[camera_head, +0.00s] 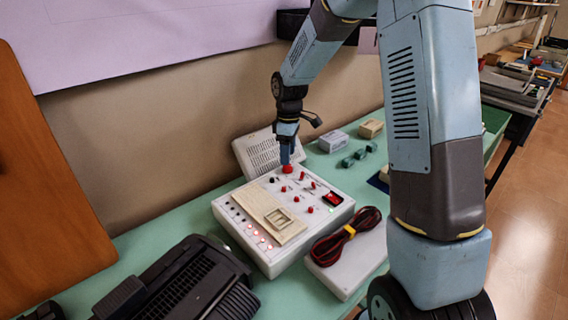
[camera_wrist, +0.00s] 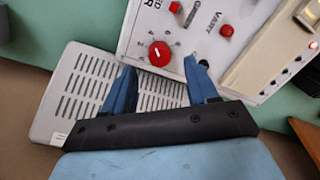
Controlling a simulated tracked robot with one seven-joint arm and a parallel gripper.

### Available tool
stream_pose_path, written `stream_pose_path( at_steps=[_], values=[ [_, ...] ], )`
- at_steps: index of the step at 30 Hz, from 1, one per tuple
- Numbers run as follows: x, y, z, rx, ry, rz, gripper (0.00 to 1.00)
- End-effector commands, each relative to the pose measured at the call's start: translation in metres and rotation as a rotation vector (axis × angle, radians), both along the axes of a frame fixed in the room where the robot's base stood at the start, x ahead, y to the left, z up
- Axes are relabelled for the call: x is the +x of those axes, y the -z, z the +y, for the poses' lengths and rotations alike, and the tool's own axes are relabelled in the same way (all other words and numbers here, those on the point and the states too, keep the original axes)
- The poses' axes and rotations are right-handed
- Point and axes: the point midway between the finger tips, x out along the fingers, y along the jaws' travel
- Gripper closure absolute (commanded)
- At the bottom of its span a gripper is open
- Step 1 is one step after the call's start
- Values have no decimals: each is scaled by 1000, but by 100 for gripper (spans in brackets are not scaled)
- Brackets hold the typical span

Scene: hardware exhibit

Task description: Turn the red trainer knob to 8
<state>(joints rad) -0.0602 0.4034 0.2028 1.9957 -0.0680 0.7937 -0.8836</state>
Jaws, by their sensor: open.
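The red trainer knob (camera_head: 287,169) sits near the back corner of the white trainer box (camera_head: 262,255). In the wrist view the knob (camera_wrist: 159,54) is round, with a white pointer mark and small dial markings around it, too small to read surely. My gripper (camera_head: 286,158) points down over the knob in the head view. In the wrist view the blue fingers of my gripper (camera_wrist: 160,66) are spread apart, with the knob between and slightly beyond their tips. I cannot see contact with the knob, and the tips' height above the panel is unclear.
Other red knobs (camera_wrist: 226,30) and switches are close by on the panel. A grey slotted speaker-like box (camera_head: 262,150) stands behind the trainer. Coiled red-black cable (camera_head: 345,232) lies at right, and a black device (camera_head: 180,285) at front left. Small boxes (camera_head: 333,141) stand at the back.

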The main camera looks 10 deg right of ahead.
Motion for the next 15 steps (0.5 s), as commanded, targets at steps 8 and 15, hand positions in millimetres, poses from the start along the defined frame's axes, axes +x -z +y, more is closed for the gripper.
stream_pose_path(
  at_steps=[8,15],
  values=[
    [-2,35,1,0,0,1,42],
    [-3,43,1,0,0,0,42]
  ],
)
